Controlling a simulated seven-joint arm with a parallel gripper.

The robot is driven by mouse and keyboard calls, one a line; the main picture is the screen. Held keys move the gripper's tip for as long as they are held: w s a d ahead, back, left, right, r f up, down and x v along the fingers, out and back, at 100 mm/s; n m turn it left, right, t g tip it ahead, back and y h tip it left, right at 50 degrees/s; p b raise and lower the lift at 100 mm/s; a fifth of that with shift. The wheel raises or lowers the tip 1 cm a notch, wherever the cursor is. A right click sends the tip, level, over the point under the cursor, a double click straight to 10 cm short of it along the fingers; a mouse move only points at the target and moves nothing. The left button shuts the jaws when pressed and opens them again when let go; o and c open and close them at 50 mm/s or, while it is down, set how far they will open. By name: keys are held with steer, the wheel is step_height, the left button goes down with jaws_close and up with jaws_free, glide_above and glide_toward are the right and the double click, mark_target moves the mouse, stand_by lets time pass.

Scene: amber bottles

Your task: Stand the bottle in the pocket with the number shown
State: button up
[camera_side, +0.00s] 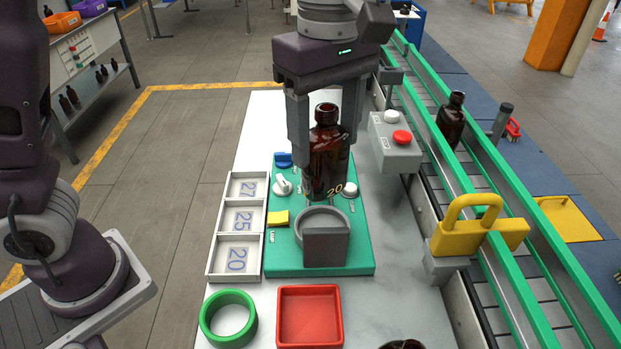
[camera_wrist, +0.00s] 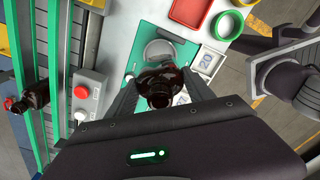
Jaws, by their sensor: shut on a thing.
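An amber bottle (camera_side: 328,160) hangs upright between the fingers of my gripper (camera_side: 324,148), which is shut on it. It hangs over the green fixture (camera_side: 290,262), behind and above a grey round holder (camera_side: 301,229). In the wrist view the bottle (camera_wrist: 158,92) sits between both fingers. Yellow figures reading 20 show at the bottle's lower edge; I cannot tell whether they are on the bottle or the fixture. The white pocket tray (camera_side: 211,262) stands left of the fixture, its empty pockets marked 27, 25 and 20 from back to front.
A red tray (camera_side: 309,343) and a green ring (camera_side: 205,318) lie in front. A grey box with a red button (camera_side: 402,137) stands at right. Beyond it runs a green-railed conveyor (camera_side: 470,190) with another amber bottle (camera_side: 452,120) and a yellow padlock-shaped piece (camera_side: 480,238).

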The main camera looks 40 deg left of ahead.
steer(key=shift+r, duration=0.35)
steer(key=s+a+f+m, duration=0.2)
steer(key=s+a+m, duration=0.5)
steer(key=s, duration=0.5)
steer(key=f, duration=1)
steer(key=shift+s+a+f, duration=0.1)
steer(key=shift+a+f, duration=0.2)
steer(key=shift+f, duration=0.05)
steer(key=o, duration=1.6)
steer(key=shift+f, duration=0.15)
steer(key=shift+o, duration=0.2)
